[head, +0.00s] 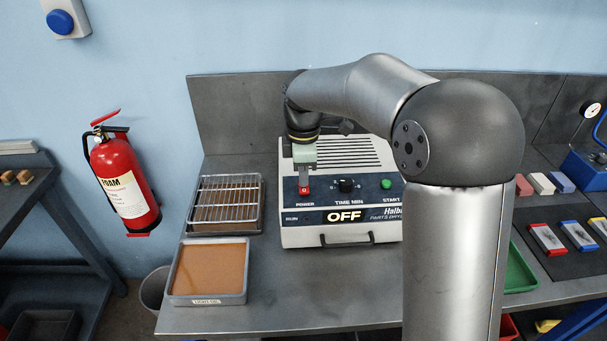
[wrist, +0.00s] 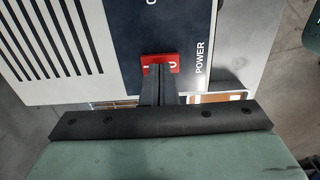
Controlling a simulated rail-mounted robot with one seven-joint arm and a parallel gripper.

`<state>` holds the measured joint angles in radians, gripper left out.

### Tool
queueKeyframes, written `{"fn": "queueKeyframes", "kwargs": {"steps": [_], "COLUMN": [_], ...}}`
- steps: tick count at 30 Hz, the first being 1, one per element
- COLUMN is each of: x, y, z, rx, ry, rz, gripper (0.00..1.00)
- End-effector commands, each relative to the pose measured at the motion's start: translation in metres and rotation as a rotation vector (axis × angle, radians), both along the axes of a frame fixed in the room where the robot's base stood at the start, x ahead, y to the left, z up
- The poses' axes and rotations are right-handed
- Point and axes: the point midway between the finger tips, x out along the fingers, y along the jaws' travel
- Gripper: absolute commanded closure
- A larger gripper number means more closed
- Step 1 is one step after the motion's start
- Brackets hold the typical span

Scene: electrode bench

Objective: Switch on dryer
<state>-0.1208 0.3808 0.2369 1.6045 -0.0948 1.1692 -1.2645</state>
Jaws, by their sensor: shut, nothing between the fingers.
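The dryer (head: 345,166) is a white box with a dark blue control panel, standing on the grey bench. Its display (head: 344,216) reads OFF. The red power switch (wrist: 160,64), beside the word POWER, shows in the wrist view right at my fingertips. The red switch also shows in the head view (head: 304,190). My gripper (head: 304,178) is shut and empty, its fingers at the switch and covering part of it. I cannot tell whether they press on it. The time knob (head: 346,185) and green start button (head: 386,184) sit to the right.
A wire rack tray (head: 262,205) and an oil-filled tray (head: 245,283) lie left of the dryer. A red fire extinguisher (head: 122,179) hangs on the wall. Coloured blocks (head: 540,184) lie at the right. My arm hides the dryer's right side.

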Motion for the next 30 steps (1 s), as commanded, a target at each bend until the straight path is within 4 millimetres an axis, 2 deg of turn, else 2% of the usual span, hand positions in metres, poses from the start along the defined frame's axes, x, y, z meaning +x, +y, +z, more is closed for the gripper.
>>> {"fn": "queueKeyframes", "kwargs": {"steps": [6, 8, 12, 18, 23, 30], "x": [0.0, 0.001, 0.001, 0.001, 0.0, 0.0], "y": [0.0, 0.001, 0.0, 0.0, 0.0, 0.0], "z": [0.048, 0.051, 0.083, 0.119, 0.133, 0.136], "rx": [0.0, 0.001, 0.001, 0.001, 0.0, 0.0], "ry": [-0.001, -0.006, -0.005, -0.003, -0.001, 0.001], "rz": [0.0, 0.0, 0.0, 0.0, 0.0, 0.0], "gripper": [1.0, 1.0, 1.0, 1.0, 1.0, 1.0]}}
